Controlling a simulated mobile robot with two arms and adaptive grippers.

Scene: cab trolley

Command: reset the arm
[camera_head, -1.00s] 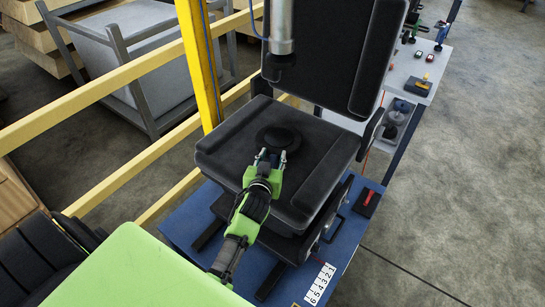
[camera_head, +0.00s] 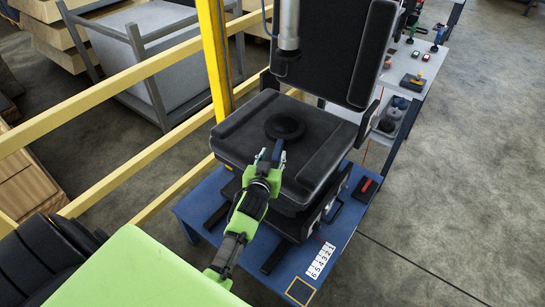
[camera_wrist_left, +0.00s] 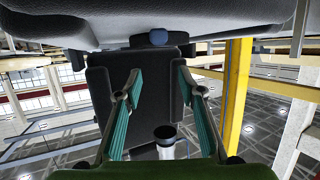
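My left gripper (camera_head: 271,158) is at the front edge of the black seat, close to a round black ring (camera_head: 285,127) lying on the cushion. In the left wrist view its two teal-padded fingers (camera_wrist_left: 157,105) stand apart with nothing held between them. The ring shows at the top of that view (camera_wrist_left: 150,40), with a small blue spot (camera_wrist_left: 158,36) at it. The black seat (camera_head: 240,130) with its upright backrest (camera_head: 335,45) stands on a blue trolley (camera_head: 195,205). My right gripper is not in view.
A grey cylindrical tool (camera_head: 289,25) hangs above the seat, beside a yellow post (camera_head: 213,60). Yellow rails (camera_head: 110,105) run along the left. A red and black device (camera_head: 366,188) lies on the trolley. Grey floor is open on the right.

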